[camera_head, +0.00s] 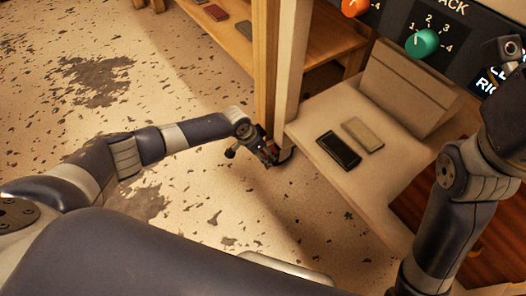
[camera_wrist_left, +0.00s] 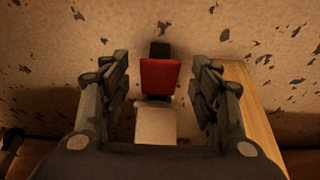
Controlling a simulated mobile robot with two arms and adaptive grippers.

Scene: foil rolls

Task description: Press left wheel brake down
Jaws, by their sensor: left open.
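The left wheel brake shows as a red pedal (camera_wrist_left: 160,75) in the middle of the left wrist view, with a black part behind it. In the head view my left gripper (camera_head: 268,153) is low by the foot of the cart's post and hides most of the wheel area. In the left wrist view my left gripper (camera_wrist_left: 163,95) is open, one finger on each side of the red pedal. No contact with the pedal is visible. My right arm (camera_head: 455,190) comes in at the right, but its gripper fingers are not in view.
A beige cart shelf (camera_head: 310,135) holds a black block (camera_head: 338,150) and a tan block (camera_head: 363,134). A wooden post (camera_head: 265,60) rises beside my left gripper. A panel with an orange knob (camera_head: 354,7) and a green knob (camera_head: 422,43) is at upper right. Speckled floor (camera_head: 190,80) is open at left.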

